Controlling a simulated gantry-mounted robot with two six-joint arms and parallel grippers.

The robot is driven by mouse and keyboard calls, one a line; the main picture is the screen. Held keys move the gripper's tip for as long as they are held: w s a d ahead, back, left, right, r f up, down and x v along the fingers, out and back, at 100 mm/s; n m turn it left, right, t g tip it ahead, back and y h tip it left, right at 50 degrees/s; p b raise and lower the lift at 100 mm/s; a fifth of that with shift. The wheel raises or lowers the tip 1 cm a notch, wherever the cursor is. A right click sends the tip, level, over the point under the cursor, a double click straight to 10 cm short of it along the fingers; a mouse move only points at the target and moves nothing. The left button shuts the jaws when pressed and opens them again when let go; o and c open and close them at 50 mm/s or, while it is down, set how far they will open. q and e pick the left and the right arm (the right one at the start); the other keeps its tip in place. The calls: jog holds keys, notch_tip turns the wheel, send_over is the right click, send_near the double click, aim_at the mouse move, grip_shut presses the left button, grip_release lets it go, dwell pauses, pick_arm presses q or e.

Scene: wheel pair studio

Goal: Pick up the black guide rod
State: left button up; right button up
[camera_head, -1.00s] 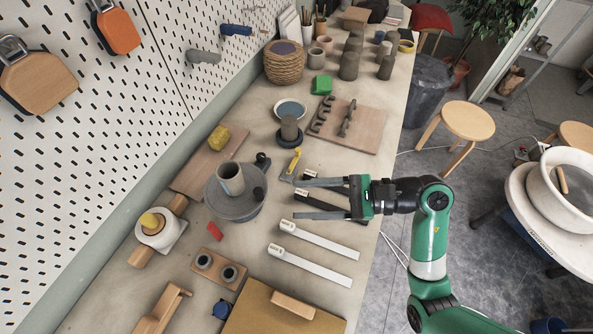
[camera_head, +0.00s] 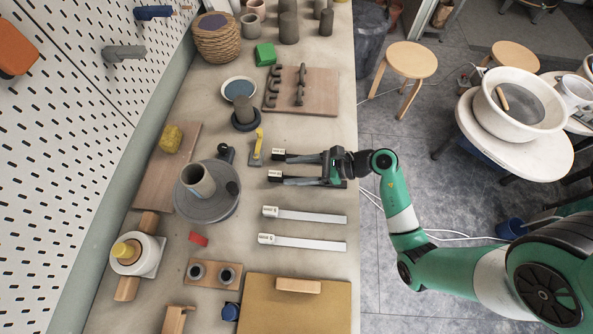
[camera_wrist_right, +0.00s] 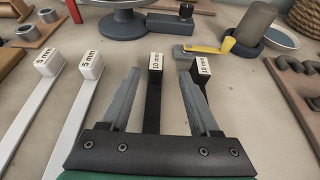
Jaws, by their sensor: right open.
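Two black guide rods with white "10 mm" end labels lie on the bench. In the right wrist view, one black rod (camera_wrist_right: 153,98) runs between my open fingers, and the other black rod (camera_wrist_right: 201,84) lies beside and partly behind the right finger. In the head view, the nearer rod's end (camera_head: 275,176) and the farther rod's end (camera_head: 278,154) show, with the rest largely hidden by my gripper. My right gripper (camera_head: 291,168) is open over the rods and holds nothing. My left gripper is not in view.
Two white "5 mm" rods (camera_head: 303,216) lie nearer on the bench. A yellow-handled tool (camera_head: 258,145) lies just beyond the black rods' labelled ends. A grey turntable (camera_head: 215,207) with a cup stands to the left. The bench's right edge is close to my wrist.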

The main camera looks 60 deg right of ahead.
aim_at(282, 175)
jog(key=x, duration=0.2)
jog(key=p+x, duration=0.1)
jog(key=x, duration=0.1)
jog(key=shift+a+f, duration=0.1)
jog(key=shift+a, duration=0.35)
jog(key=shift+w+a+f, duration=0.1)
jog(key=shift+w+f, duration=0.1)
jog(key=shift+w, duration=0.1)
grip_shut()
